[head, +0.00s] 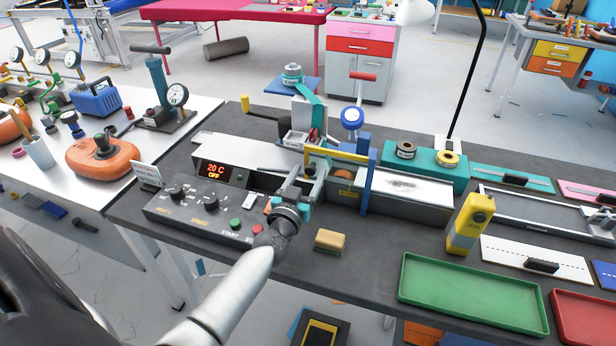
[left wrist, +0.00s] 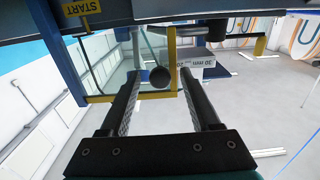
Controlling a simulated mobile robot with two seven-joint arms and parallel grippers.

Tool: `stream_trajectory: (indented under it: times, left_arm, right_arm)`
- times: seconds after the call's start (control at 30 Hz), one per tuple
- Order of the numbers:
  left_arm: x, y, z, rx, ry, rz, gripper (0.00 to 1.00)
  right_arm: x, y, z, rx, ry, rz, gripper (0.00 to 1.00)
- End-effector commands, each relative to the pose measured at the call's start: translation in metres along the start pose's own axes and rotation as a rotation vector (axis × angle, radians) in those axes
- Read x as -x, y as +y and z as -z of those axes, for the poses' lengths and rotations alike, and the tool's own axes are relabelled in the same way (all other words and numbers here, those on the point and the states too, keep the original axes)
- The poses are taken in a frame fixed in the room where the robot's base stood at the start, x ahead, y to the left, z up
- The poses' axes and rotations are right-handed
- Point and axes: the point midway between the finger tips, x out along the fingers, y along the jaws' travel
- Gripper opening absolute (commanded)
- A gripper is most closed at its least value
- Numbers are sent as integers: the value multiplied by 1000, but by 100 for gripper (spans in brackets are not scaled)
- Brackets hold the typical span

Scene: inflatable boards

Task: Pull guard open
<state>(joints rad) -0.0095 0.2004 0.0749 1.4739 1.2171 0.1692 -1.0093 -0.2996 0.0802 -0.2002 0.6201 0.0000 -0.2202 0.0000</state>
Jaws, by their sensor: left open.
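The guard (head: 345,154) is a yellow-edged frame on the machine at the middle of the bench, beside a blue upright. In the left wrist view the yellow frame (left wrist: 172,55) and a clear pane show ahead, with a round dark knob (left wrist: 160,78) near its lower edge. My left gripper (head: 304,172) is at the front of the guard. Its two fingers stand apart, and the knob appears between their tips in the left wrist view; I cannot tell whether they touch it. The head view hides the knob. My right gripper is not in view.
The control panel (head: 205,212) with knobs and buttons lies left of my left gripper. A tan block (head: 330,241), a yellow device (head: 470,224) and a green tray (head: 473,292) are to the right. A teal block with rolls (head: 425,172) stands behind the machine.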

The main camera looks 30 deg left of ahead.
Motion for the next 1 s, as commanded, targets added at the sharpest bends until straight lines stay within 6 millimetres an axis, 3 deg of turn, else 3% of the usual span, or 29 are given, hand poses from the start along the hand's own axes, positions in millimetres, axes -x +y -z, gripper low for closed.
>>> stream_trajectory:
  times: [0.37, 0.9, 1.0]
  left_arm:
    - [-4, 0, 0, 0, 0, -1, 62]
    - [-4, 0, 0, 0, 0, -1, 1]
    - [-3, 0, 0, 0, 0, -1, 0]
  right_arm:
    - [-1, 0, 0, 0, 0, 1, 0]
    - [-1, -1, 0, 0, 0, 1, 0]
    - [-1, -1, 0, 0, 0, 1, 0]
